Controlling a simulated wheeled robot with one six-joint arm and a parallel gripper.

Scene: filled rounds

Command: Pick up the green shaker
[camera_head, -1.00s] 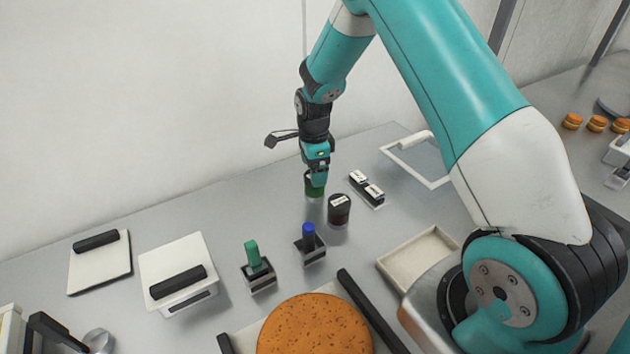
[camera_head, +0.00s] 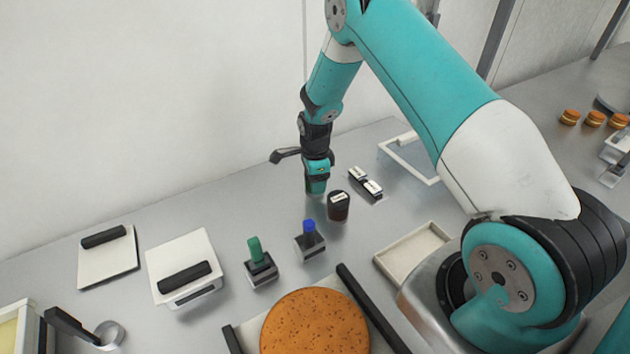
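My gripper (camera_head: 316,181) points straight down at the back of the grey worktop. It is at the green shaker, which stands upright on the worktop and is mostly hidden behind the teal fingers. I cannot tell whether the fingers are closed on it or only around it. A dark round shaker (camera_head: 338,207) with a white label on its lid stands just to the right and nearer.
Two small white-topped pieces (camera_head: 365,184) lie right of the dark shaker. Blue-handled (camera_head: 309,230) and green-handled (camera_head: 256,251) tools stand in holders in front. A large round brown cake-like disc (camera_head: 315,330) is nearest. An empty shallow tray (camera_head: 411,253) lies right.

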